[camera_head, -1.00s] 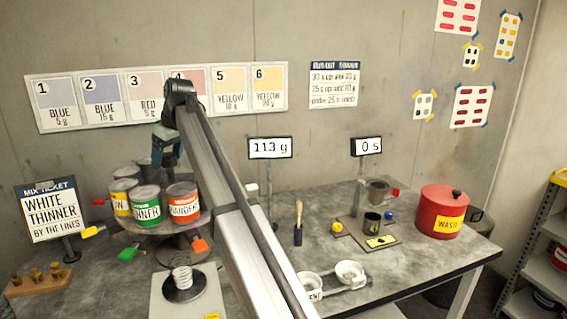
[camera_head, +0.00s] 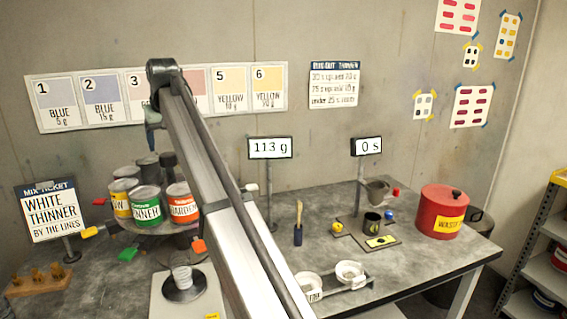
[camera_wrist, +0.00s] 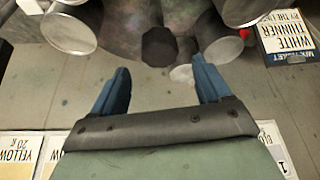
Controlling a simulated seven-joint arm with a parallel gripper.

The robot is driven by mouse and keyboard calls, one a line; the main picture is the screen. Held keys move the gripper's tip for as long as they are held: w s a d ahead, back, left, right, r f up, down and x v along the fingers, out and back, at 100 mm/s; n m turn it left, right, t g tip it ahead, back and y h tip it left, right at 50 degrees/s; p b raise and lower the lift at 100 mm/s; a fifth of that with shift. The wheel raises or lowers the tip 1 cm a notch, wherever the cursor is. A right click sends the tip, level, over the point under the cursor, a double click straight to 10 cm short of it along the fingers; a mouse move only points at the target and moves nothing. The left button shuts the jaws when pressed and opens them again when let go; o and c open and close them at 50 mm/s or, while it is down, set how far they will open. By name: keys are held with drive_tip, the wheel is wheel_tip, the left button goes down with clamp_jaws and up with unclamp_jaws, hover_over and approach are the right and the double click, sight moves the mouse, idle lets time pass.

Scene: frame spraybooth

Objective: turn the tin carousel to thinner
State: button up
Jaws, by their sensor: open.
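The tin carousel (camera_head: 128,224) stands at the left of the bench. Its front tins are a yellow-labelled tin (camera_head: 120,203), a green-labelled tin (camera_head: 146,207) whose partial lettering looks like THINNER, and an orange-labelled tin (camera_head: 184,203) that seems to read HARDENER. Darker tins stand behind them. My gripper (camera_wrist: 160,65) is open, its two blue fingers apart and empty. In the wrist view a dark faceted knob (camera_wrist: 159,47) shows between and beyond the fingertips, among grey tins. In the head view my gripper is above the carousel's back side, partly hidden by my arm.
The mix ticket (camera_head: 50,212) reads WHITE THINNER BY THE LINES. Coloured tabs, one green (camera_head: 128,254), stick out around the carousel. A red waste pot (camera_head: 443,211) and small cups are at the right.

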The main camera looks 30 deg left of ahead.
drive_tip(key=v, duration=0.8)
drive_tip(key=w+d+f+m+h, duration=0.1)
drive_tip(key=w+d+f+m, duration=0.1)
drive_tip(key=w+d+f, duration=0.6)
drive_tip(key=w+d+f+m+t+h, duration=0.1)
drive_tip(key=w+d+f+m, duration=0.1)
drive_tip(key=w+d+f, duration=0.6)
drive_tip(key=w+d, duration=0.5)
drive_tip(key=d, duration=0.3)
drive_tip(key=shift+f+h, duration=0.3)
drive_tip(key=shift+h, duration=0.1)
